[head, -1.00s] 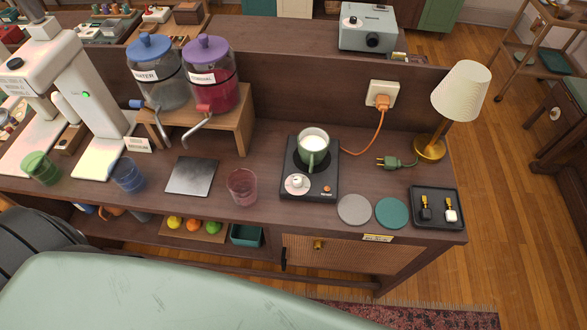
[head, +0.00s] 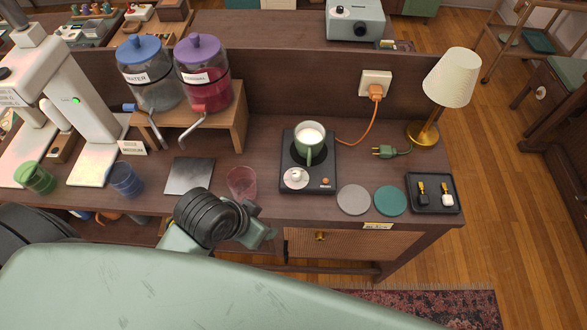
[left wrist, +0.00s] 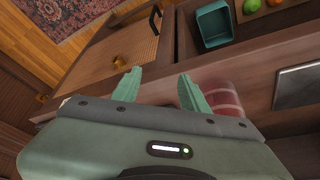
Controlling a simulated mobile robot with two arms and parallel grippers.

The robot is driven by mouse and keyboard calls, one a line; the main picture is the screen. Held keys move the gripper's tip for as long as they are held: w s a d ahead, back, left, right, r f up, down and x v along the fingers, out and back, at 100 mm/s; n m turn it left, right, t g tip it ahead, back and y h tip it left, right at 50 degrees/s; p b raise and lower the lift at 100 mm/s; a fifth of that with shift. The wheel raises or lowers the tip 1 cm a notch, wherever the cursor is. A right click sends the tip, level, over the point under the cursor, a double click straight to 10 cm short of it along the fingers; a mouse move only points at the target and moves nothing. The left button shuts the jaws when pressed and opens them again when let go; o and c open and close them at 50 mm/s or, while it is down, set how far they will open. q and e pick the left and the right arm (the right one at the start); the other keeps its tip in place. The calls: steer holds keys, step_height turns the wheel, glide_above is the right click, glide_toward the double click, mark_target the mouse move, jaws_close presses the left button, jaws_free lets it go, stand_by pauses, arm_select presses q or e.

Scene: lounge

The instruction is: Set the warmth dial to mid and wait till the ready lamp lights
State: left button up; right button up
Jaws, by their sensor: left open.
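My right gripper is not in view.
A red glass (head: 242,183) stands left of the warmer, close to my left gripper; it also shows in the left wrist view (left wrist: 222,97). Grey (head: 353,199) and teal (head: 390,200) coasters lie to the right. An orange cord (head: 367,125) runs behind the warmer to the wall socket.

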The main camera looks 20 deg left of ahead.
mark_target(296, 173)
arm_select(q)
steer(key=w+d+m, duration=0.1)
steer(key=w, duration=0.1)
steer(key=w+d+r+m+h, duration=0.1)
steer(key=w+d, duration=0.1)
steer(key=w+d+r+m+h, duration=0.1)
steer(key=w+d+m, duration=0.1)
steer(key=shift+d+r, duration=0.25)
steer(key=w+a+r+m+g, duration=0.2)
steer(key=w+a+r+m, duration=0.3)
steer(key=w, duration=0.3)
steer(key=p+x, duration=0.1)
steer(key=x, duration=0.6)
steer(key=shift+w+d+f, duration=0.1)
steer(key=shift+f, duration=0.1)
jaws_close()
